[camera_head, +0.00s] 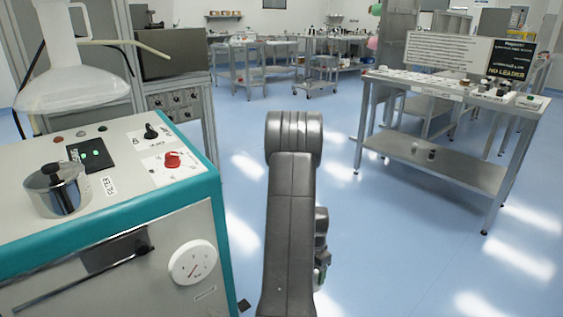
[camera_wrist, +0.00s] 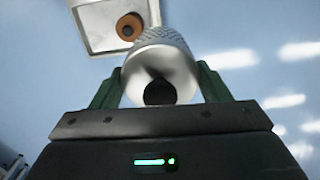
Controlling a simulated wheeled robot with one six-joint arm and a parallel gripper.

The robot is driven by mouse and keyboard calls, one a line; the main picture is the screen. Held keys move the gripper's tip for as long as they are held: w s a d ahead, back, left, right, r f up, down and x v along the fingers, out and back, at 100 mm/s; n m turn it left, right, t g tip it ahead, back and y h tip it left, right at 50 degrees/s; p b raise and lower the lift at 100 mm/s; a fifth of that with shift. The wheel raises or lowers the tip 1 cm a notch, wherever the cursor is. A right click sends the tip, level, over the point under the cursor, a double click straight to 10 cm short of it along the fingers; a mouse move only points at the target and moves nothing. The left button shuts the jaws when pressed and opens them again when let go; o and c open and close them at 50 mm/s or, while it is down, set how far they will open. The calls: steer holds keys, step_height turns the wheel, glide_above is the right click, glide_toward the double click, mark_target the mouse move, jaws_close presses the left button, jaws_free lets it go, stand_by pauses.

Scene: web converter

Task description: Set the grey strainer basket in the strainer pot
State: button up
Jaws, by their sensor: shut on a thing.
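My gripper (camera_wrist: 158,84) is in the wrist view, its two green fingers closed on either side of the grey strainer basket (camera_wrist: 165,52). The basket is light grey with a meshed wall and a dark round knob or opening facing the camera. It is held above the floor, clear of any surface that I can make out. In the head view a shiny metal pot (camera_head: 66,201), which seems to be the strainer pot, stands on the teal-edged machine at left. A dark piece shows at its top; its inside is hidden.
A steel table (camera_head: 450,165) stands at right. In the wrist view a pale tray (camera_wrist: 92,38) holds a brown ring (camera_wrist: 129,26). Open blue floor lies between.

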steer(key=w+a+r+n, duration=0.1)
steer(key=a+r+n, duration=0.95)
steer(key=r, duration=0.35)
step_height(320, 180, up, 14)
steer(key=s+p, duration=0.2)
steer(key=p, duration=2.4)
steer(key=shift+d+f, duration=0.15)
steer(key=shift+d, duration=0.15)
steer(key=shift+s+a+f, duration=0.1)
